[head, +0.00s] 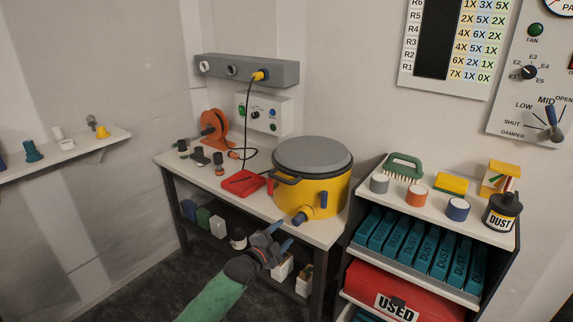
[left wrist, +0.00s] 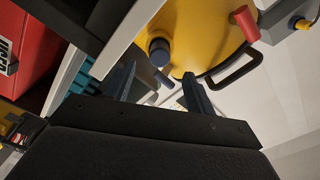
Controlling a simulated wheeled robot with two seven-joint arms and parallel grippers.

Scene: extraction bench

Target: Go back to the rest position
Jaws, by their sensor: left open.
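My left gripper (head: 271,243) is in front of the bench's front edge, below the yellow pot. In the left wrist view its two dark fingers (left wrist: 160,92) stand apart with nothing held between them. The yellow pot (head: 322,197) with a grey lid stands on the white bench top (head: 235,195). In the left wrist view the pot (left wrist: 190,30) fills the top, with its blue-ended spout (left wrist: 160,50) just beyond the fingers. A gap seems to lie between gripper and pot. My right gripper is not in view.
A red tray (head: 243,183), an orange reel (head: 215,128) and small dark knobs sit on the bench. To the right, a shelf unit (head: 440,215) holds a green brush, several cups, teal DUST packs and a red USED bin (head: 400,290). A wall shelf (head: 70,148) is at left. Dark floor is clear at lower left.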

